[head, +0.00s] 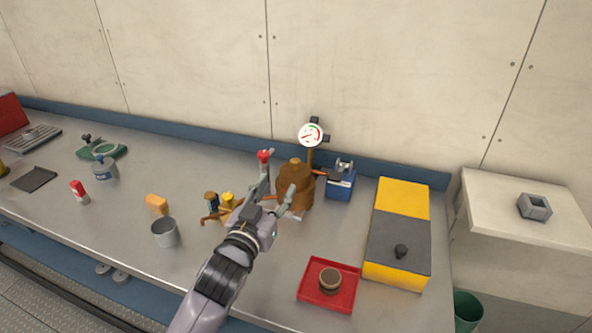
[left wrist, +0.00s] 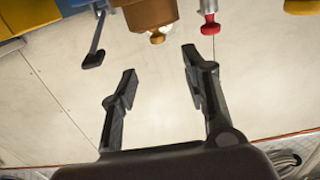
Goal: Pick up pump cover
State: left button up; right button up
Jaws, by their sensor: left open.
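A brown, stepped, rounded pump body (head: 296,180) stands at the middle of the bench, with a domed top that looks like its cover. In the left wrist view the scene is upside down, and the brown dome (left wrist: 148,14) with a small knob hangs from the top edge. My left gripper (head: 278,182) is open, just left of and in front of the brown body in the head view. In the left wrist view my open fingers (left wrist: 160,62) point toward the dome's knob, with nothing between them. Whether they touch the body cannot be told. My right gripper is out of view.
A red-topped post (head: 264,156) stands close behind the gripper. A gauge (head: 311,134) and a blue box (head: 341,184) are behind and right. A red tray (head: 313,299) holds a round brown part. A yellow-and-grey case (head: 398,240) is right; a metal cup (head: 165,233) left.

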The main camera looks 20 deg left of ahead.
aim_at(294, 164)
pick_arm(q)
jog(key=w, duration=0.6)
jog(key=shift+w+d+f+p, duration=0.1)
jog(key=shift+w+p, duration=0.2)
jog(key=shift+w, duration=0.5)
jog(key=shift+w+d, duration=0.1)
jog(key=shift+w, duration=0.3)
jog(key=w+p, duration=0.1)
jog(key=w, duration=0.2)
jog(key=shift+w+d+f, duration=0.1)
jog(key=shift+w, duration=0.5)
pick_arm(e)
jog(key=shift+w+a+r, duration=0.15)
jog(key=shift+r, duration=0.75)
pick_arm(q)
grip_shut()
